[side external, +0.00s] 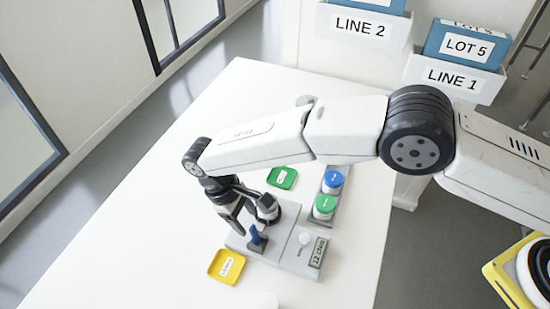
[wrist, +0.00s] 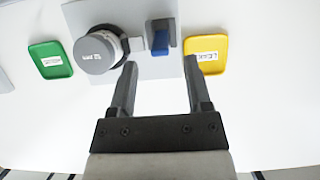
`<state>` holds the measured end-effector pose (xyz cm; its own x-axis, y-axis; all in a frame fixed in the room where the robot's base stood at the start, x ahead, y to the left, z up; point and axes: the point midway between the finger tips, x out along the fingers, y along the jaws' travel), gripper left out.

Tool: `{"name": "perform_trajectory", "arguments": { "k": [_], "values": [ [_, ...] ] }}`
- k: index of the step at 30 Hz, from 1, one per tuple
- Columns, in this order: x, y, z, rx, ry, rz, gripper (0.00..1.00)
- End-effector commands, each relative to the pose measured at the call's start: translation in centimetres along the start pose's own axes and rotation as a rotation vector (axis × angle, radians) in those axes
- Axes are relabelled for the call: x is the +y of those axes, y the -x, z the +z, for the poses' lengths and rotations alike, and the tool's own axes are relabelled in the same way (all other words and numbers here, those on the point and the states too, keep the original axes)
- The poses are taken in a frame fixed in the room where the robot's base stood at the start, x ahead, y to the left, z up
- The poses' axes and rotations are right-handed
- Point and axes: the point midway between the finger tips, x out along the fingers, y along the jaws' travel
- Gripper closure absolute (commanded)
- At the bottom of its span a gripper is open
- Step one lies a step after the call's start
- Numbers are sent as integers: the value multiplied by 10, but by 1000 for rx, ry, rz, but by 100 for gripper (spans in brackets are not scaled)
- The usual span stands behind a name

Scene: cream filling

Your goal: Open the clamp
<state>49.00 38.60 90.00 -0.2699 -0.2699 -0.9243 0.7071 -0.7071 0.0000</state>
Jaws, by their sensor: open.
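The clamp shows a blue lever (side external: 256,236) on a small dark block on the grey machine base (side external: 285,250). In the wrist view the blue lever (wrist: 160,42) lies just beyond my fingertips, roughly centred between them. My gripper (wrist: 160,64) is open, with nothing between its fingers. In the side view my gripper (side external: 247,216) hangs over the machine near the lever. I cannot tell the exact gap to it. A round grey-topped part (wrist: 97,52) sits left of the lever, with a light grey piece between them.
A green tray (side external: 282,178) and a yellow tray (side external: 227,266) lie on the white table on either side of the machine. A rack holds a blue-lidded jar (side external: 333,180) and a green-lidded jar (side external: 325,206). The base carries a small display (side external: 319,252).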

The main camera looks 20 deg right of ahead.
Motion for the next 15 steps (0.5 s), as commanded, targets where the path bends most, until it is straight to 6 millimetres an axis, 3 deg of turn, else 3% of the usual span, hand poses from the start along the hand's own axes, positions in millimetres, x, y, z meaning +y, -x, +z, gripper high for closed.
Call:
{"name": "perform_trajectory", "arguments": {
  "k": [15],
  "values": [
    [0,-56,1,-2,0,0,37]
  ]
}}
